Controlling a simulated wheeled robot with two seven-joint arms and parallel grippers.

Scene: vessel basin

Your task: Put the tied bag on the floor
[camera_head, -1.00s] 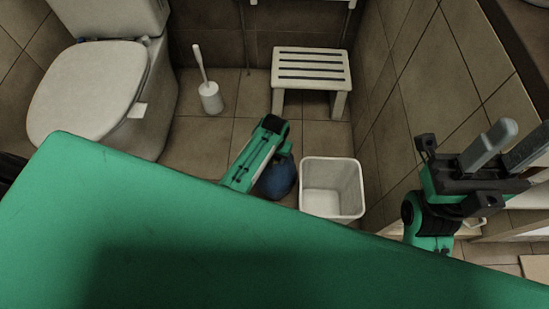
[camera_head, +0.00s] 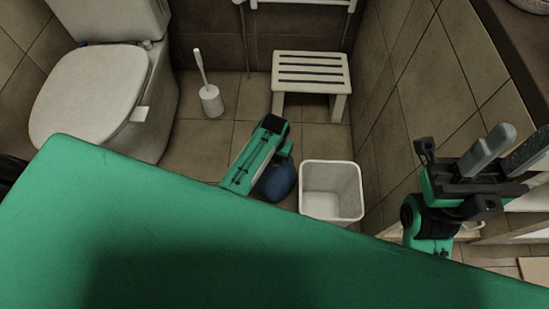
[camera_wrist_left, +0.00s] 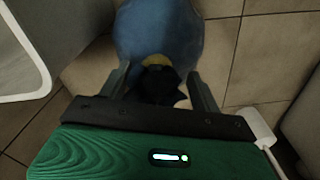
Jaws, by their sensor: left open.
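The tied bag (camera_head: 276,182) is blue and rounded, low beside the white bin (camera_head: 331,186). My left gripper (camera_head: 284,152) is over it in the head view, its fingertips mostly hidden there. In the left wrist view the bag (camera_wrist_left: 158,34) fills the top middle, with a yellow band and a dark knotted end. The left gripper's fingers (camera_wrist_left: 160,86) stand apart on either side of the knotted end. The bag appears to rest on the tiled floor (camera_head: 205,140); its underside is hidden. My right gripper (camera_head: 507,150) is at the right, its fingers apart and empty.
The bin is open and looks empty. A white slatted stool (camera_head: 311,72) stands behind it. A toilet brush (camera_head: 210,98) and a toilet (camera_head: 88,92) are to the left. A tiled wall (camera_head: 425,85) bounds the right. Floor is clear between brush and bag.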

